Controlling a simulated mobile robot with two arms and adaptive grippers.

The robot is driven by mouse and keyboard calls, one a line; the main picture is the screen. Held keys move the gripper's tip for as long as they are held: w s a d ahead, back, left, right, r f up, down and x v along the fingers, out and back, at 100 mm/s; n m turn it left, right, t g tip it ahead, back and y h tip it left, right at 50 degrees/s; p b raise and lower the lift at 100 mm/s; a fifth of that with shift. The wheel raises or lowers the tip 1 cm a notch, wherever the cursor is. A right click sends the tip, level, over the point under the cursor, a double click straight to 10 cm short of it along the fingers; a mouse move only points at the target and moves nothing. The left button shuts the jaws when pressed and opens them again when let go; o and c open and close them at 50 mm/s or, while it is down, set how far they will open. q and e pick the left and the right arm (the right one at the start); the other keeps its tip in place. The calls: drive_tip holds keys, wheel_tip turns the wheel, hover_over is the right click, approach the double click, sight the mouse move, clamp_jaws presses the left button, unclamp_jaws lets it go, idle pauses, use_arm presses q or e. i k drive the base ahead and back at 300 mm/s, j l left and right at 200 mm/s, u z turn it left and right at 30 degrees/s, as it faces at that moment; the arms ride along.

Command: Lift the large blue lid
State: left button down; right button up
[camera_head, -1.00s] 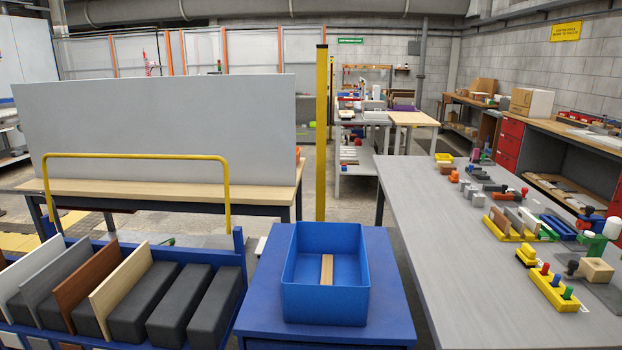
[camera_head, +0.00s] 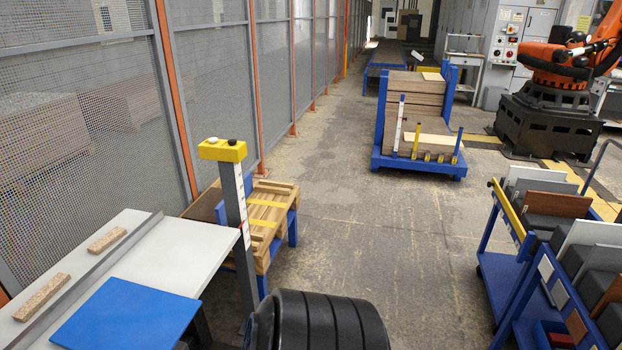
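A flat blue panel (camera_head: 125,318) lies on the pale table (camera_head: 185,255) at the lower left of the head view. It may be the large blue lid; its near edge is cut off by the bottom of the picture. Neither of my grippers is in view, so I cannot see where they are relative to it.
A grey rail (camera_head: 95,273) and two small speckled blocks lie on the table. A post with a yellow top (camera_head: 223,150) stands behind it. A black ribbed object (camera_head: 318,320) is at bottom centre. A blue cart (camera_head: 510,250) stands right. The middle floor is clear.

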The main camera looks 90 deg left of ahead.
sight(122, 314)
drive_tip(key=u, duration=4.25)
drive_tip(key=l+u, duration=0.7)
drive_tip(key=l, duration=0.15)
drive_tip(key=k+l+u, duration=0.1)
drive_tip(key=l+u, duration=0.2)
drive_tip(key=l, duration=0.15)
